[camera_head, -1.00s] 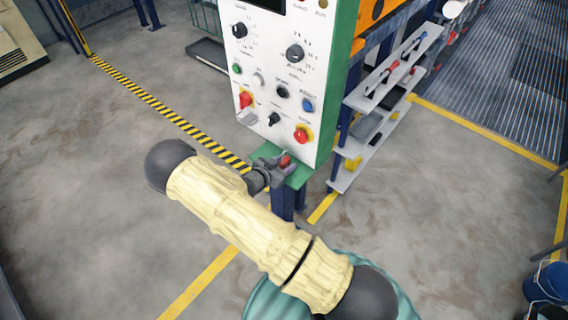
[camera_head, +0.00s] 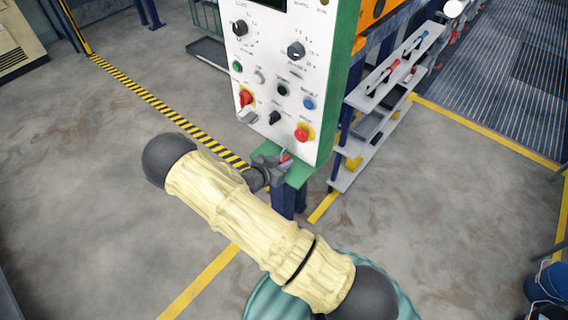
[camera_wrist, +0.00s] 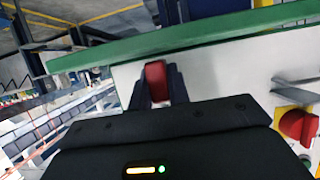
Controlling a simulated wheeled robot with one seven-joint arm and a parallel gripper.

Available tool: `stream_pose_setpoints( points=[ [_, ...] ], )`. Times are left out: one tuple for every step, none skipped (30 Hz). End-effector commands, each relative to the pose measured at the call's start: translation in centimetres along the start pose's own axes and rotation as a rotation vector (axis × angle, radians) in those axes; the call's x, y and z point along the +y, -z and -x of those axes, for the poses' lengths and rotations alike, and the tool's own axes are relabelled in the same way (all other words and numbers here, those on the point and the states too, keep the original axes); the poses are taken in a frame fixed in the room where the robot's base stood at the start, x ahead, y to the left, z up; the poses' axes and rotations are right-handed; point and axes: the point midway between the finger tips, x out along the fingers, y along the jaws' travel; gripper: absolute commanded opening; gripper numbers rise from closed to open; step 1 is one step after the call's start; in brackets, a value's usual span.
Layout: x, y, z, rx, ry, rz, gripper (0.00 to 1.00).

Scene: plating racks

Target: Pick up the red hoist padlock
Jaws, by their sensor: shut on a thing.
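The red padlock (camera_wrist: 156,80) shows in the wrist view between the two dark fingers of my gripper (camera_wrist: 160,88). The fingers are shut on it. In the head view a small red part of the padlock (camera_head: 284,157) shows at my gripper (camera_head: 277,163), just above the green ledge below the control panel; the rest is hidden by the gripper. I cannot tell whether the padlock touches the ledge.
The white control panel (camera_head: 275,85) with knobs and buttons stands right behind my gripper. The green ledge (camera_head: 300,174) is below it. A grey shelf rack (camera_head: 345,178) with tools stands to the right. Open floor lies to the left.

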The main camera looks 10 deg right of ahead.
Motion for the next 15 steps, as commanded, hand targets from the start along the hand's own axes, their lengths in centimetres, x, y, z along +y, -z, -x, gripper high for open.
stream_pose_setpoints(
  points=[
    [-0.1,0.7,0.2,0.001,0.000,-0.005,0.00],
    [-0.1,1.1,0.4,0.001,0.000,-0.005,0.00],
    [0.0,1.6,0.6,0.001,0.000,-0.005,0.00],
    [-0.1,2.0,0.8,0.001,0.001,-0.005,0.00],
    [-0.1,2.5,0.9,0.001,0.001,-0.006,0.00],
    [-0.1,3.0,1.2,0.001,0.001,-0.006,0.00],
    [0.0,3.5,1.4,0.001,0.001,-0.005,0.00],
    [-0.1,3.9,1.5,0.001,0.001,-0.005,0.00],
    [-0.1,4.5,1.8,0.002,0.001,-0.006,0.00],
    [0.0,4.9,1.9,0.002,0.001,-0.005,0.00],
    [0.0,5.3,2.1,0.001,0.001,-0.005,0.00],
    [0.0,5.8,2.3,0.001,0.001,-0.006,0.00],
    [-0.1,5.3,3.0,-0.001,0.004,-0.002,0.00],
    [-0.1,4.9,3.6,-0.001,0.004,0.000,0.00],
    [-0.1,4.5,4.4,0.000,0.003,0.000,0.00]
  ],
)
